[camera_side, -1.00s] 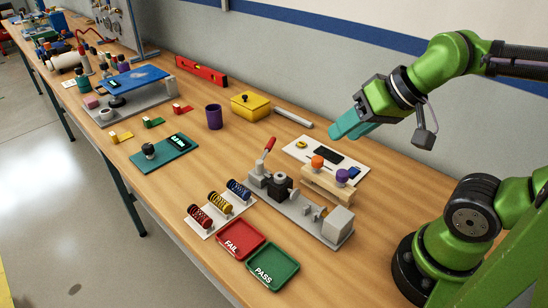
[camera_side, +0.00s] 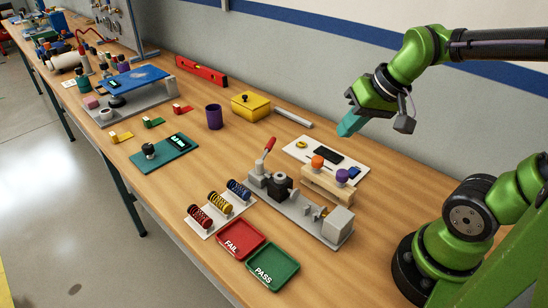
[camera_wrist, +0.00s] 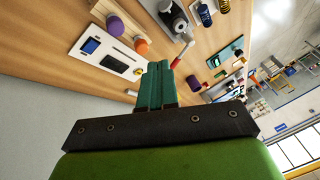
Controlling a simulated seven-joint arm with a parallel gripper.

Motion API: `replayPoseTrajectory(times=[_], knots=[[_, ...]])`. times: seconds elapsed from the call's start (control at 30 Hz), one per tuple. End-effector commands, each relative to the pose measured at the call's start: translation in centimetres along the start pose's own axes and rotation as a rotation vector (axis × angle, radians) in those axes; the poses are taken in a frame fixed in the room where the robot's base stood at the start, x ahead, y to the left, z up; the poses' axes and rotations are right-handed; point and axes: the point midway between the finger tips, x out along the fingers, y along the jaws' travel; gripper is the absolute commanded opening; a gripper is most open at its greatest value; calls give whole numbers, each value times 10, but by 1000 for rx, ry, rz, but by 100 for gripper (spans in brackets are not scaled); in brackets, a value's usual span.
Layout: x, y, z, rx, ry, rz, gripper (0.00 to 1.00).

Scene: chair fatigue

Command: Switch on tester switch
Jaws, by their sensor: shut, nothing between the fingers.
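My gripper (camera_side: 346,127) is shut and empty, raised in the air above the right part of the bench. Its teal fingers (camera_wrist: 157,70) lie together in the wrist view. A grey bench fixture (camera_side: 300,207) with a red-handled lever (camera_side: 269,145) stands below and left of it; the lever also shows in the wrist view (camera_wrist: 183,53). A teal board (camera_side: 170,163) with a lit display (camera_side: 178,140) and a black knob (camera_side: 149,151) lies further left, well apart from my gripper. I cannot tell which part is the tester switch.
A white board (camera_side: 300,148) with a phone and a wooden stand (camera_side: 325,183) with orange and purple knobs are nearby. Red FAIL (camera_side: 241,240) and green PASS (camera_side: 272,267) trays sit at the front. A yellow box (camera_side: 250,105) and purple cup (camera_side: 214,117) stand further back. Bare wood lies between them.

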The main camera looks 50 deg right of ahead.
Motion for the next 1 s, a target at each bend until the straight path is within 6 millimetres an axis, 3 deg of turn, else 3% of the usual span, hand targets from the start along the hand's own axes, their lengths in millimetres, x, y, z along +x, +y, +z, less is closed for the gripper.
replayPoseTrajectory(times=[0.2, 0.5, 0.7, 1.0], knots=[[31, 54, -39, -18, -168, 123, 0], [61, 131, -72, -229, -422, 155, 0], [56, 134, -78, -405, -470, 114, 0], [55, 132, -76, -448, -479, 99, 0]])
